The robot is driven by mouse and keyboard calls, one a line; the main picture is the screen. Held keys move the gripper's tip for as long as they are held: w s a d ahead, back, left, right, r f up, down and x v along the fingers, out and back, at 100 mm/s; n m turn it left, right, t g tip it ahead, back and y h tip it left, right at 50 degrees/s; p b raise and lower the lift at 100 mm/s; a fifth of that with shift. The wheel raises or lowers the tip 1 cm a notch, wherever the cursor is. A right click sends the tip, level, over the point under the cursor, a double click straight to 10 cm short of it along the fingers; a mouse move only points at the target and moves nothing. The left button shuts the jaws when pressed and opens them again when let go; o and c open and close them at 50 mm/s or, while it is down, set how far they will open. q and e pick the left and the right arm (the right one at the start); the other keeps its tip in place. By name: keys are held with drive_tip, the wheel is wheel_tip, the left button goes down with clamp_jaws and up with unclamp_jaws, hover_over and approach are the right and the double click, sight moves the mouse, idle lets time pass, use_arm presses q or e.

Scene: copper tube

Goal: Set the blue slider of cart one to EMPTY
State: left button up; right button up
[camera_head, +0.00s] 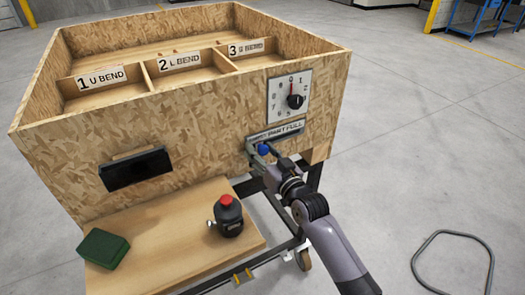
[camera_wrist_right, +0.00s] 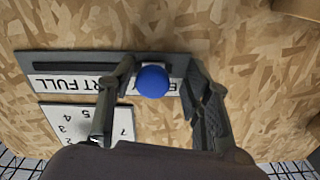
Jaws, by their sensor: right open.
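The blue slider knob (camera_head: 263,149) is on a grey label plate (camera_head: 290,130) on the front of the chipboard cart. In the head view it sits at the plate's left part, left of the words PART FULL. In the right wrist view the blue knob (camera_wrist_right: 152,81) covers the middle of a word showing E and Y at its ends. My right gripper (camera_wrist_right: 160,85) is open, one finger on each side of the knob; whether either finger touches it, I cannot tell. It also shows at the plate in the head view (camera_head: 262,154). My left gripper is not in view.
A dial panel (camera_head: 277,103) with a black knob sits above the plate. A black handle (camera_head: 136,169) is on the cart's front. A shelf (camera_head: 165,235) below holds a green block (camera_head: 103,248) and a black device (camera_head: 229,217) with a red top.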

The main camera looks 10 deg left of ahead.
drive_tip(key=shift+d, duration=0.15)
drive_tip(key=v, duration=1.1)
drive_tip(key=shift+s+d, duration=0.2)
drive_tip(key=shift+s, duration=0.15)
drive_tip(key=s+d+f+m+g+h, duration=0.1)
drive_tip(key=s+d+f+g+h, duration=0.2)
drive_tip(key=f, duration=0.9)
drive_tip(key=s+d+f+m+h, duration=0.15)
drive_tip(key=d+f, duration=0.35)
drive_tip(key=f, duration=0.7)
drive_tip(key=s+d+f+g+h, duration=0.25)
drive_tip(key=d+f, duration=0.25)
drive_tip(key=f, duration=0.8)
drive_tip(key=s+d+f+g+h, duration=0.1)
drive_tip(key=s+d+f+g, duration=0.1)
drive_tip(key=s+f, duration=0.5)
drive_tip(key=s+d+f+g+h, duration=0.1)
drive_tip(key=s+d+f+g, duration=0.2)
drive_tip(key=s, duration=1.7)
drive_tip(key=s+d+f+g+h, duration=0.1)
drive_tip(key=s+d+f+g, duration=0.2)
drive_tip(key=s+f, duration=0.9)
drive_tip(key=s+d, duration=0.2)
drive_tip(key=d, duration=0.1)
drive_tip(key=shift+d+f+h, duration=0.25)
drive_tip(key=shift+f+h, duration=0.05)
drive_tip(key=shift+f, duration=0.05)
